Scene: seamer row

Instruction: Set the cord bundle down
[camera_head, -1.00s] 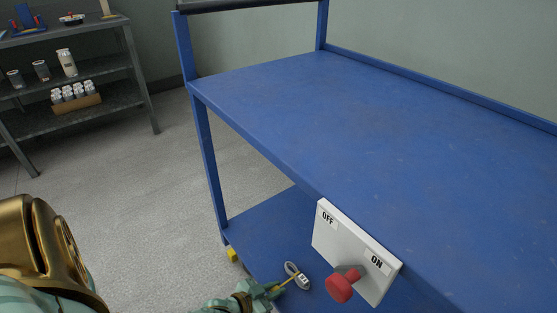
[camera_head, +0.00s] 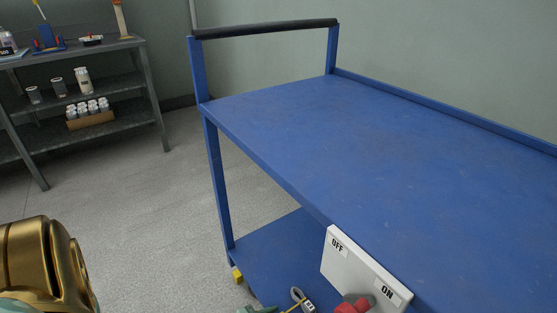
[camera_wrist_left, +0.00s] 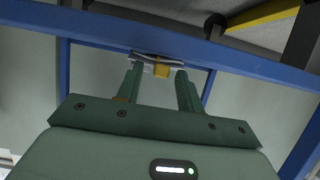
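The cord bundle (camera_head: 302,299) is a small loop of grey and white cord at the bottom edge of the head view, low beside the blue trolley's lower shelf. My left gripper (camera_head: 272,310) is just left of it, mostly cut off by the frame. In the left wrist view, the gripper's two green fingers (camera_wrist_left: 160,80) stand apart, with clear gaps beside the bundle's yellow band (camera_wrist_left: 161,71). The grey strands lie across the fingertips. Whether the bundle rests on the shelf is not clear. My right gripper is not in view.
The blue trolley has a bare top (camera_head: 350,140) and a lower shelf (camera_head: 275,250). A white OFF/ON plate (camera_head: 350,262) with a red knob (camera_head: 354,304) is on its near side. A grey shelf rack (camera_head: 130,80) stands at the back left, with open floor between.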

